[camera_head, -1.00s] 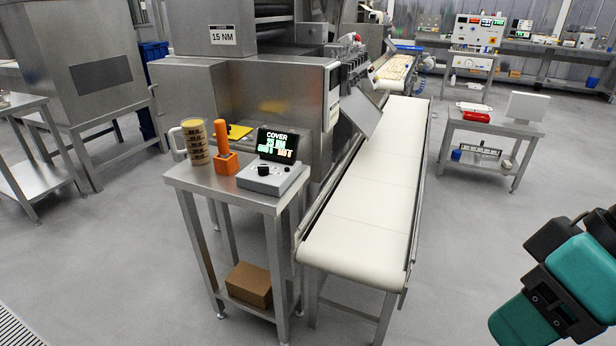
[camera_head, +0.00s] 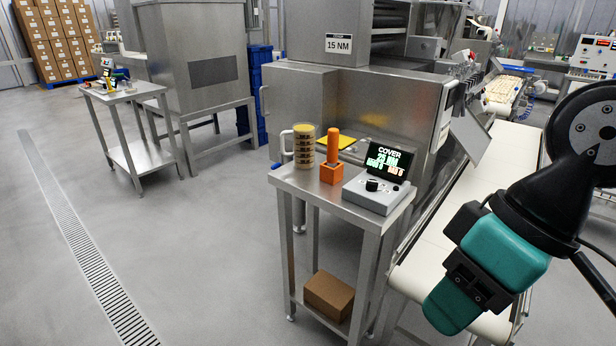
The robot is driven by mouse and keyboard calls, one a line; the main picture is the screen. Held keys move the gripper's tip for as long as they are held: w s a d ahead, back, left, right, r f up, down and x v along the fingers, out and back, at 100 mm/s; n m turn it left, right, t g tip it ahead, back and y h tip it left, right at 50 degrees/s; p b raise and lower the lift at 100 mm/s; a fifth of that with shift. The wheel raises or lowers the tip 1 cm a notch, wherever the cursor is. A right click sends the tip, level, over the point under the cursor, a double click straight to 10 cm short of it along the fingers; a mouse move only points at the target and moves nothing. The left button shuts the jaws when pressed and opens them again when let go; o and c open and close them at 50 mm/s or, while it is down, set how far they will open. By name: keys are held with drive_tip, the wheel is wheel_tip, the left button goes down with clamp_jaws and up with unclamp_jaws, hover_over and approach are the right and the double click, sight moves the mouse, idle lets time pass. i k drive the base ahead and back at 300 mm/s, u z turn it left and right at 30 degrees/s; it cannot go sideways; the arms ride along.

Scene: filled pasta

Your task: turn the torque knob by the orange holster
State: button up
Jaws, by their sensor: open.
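The black torque knob (camera_head: 372,184) sits on the sloped top of a light grey control box (camera_head: 378,200). A small dark screen (camera_head: 388,160) on the box reads COVER with an NM value, apparently 25, and smaller text that is hard to read. The orange holster (camera_head: 331,174) stands just left of the box, with an orange handle (camera_head: 332,148) upright in it. Both stand on a small steel table (camera_head: 325,190). My arm shows at the right, teal and black, well apart from the knob. No gripper fingers can be made out.
A cardboard box (camera_head: 328,293) lies on the lower shelf. A white conveyor (camera_head: 440,240) runs right of the table, partly behind my arm. The machine (camera_head: 325,100) stands behind. Floor left of the table is clear.

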sight(372, 186)
drive_tip(key=u, duration=0.25)
drive_tip(key=i, duration=1.15)
drive_tip(key=z, duration=0.4)
